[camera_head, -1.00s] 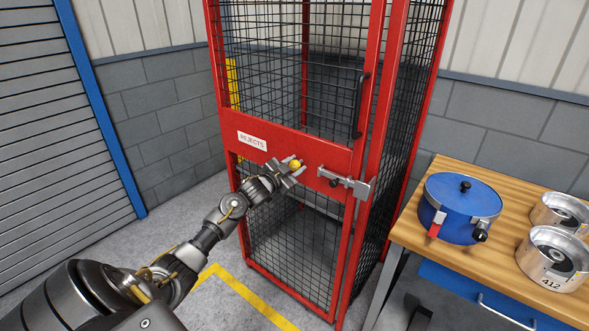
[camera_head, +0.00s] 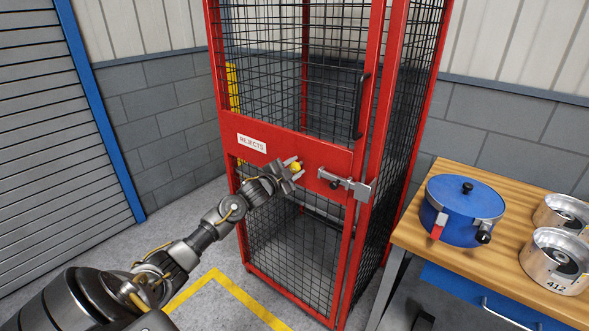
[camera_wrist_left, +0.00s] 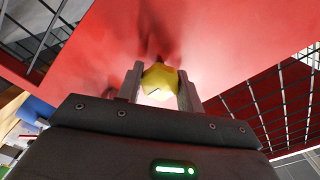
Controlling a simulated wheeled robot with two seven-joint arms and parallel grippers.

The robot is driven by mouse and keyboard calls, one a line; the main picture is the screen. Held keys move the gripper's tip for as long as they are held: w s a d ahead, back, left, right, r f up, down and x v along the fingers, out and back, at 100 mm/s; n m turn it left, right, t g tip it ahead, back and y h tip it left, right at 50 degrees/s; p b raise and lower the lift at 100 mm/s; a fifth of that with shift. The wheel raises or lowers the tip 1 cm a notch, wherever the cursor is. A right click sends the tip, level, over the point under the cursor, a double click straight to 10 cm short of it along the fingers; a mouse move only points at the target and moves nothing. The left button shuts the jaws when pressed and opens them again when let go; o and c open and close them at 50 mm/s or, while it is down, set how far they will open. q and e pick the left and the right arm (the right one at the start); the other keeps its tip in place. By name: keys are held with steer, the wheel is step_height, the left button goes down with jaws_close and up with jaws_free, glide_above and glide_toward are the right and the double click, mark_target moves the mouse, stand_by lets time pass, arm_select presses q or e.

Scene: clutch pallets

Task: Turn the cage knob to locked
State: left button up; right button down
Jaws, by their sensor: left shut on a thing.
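The cage (camera_head: 335,158) is a tall red frame with black mesh and a red middle panel with a "REJECTS" sign (camera_head: 252,143). The yellow knob (camera_head: 296,167) is on that panel, left of a silver slide bolt (camera_head: 345,185). My left gripper (camera_head: 294,169) is at the panel, shut on the knob. In the left wrist view the faceted yellow knob (camera_wrist_left: 159,82) sits between the two fingers (camera_wrist_left: 160,90), close to the red panel. Whether the knob is at locked cannot be told. My right gripper is not in view.
A wooden workbench (camera_head: 420,235) stands at right with a blue lidded pot (camera_head: 462,208) and silver cylinders (camera_head: 553,258). A roller shutter (camera_head: 60,140) is at left. Yellow floor tape (camera_head: 235,288) runs before the cage. The floor left of the cage is clear.

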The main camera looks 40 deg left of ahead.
arm_select(q)
steer(key=o, duration=1)
steer(key=shift+s+f, duration=0.1)
steer(key=shift+s, duration=0.25)
steer(key=s+b, duration=0.1)
steer(key=s, duration=0.9)
steer(key=shift+b, duration=0.4)
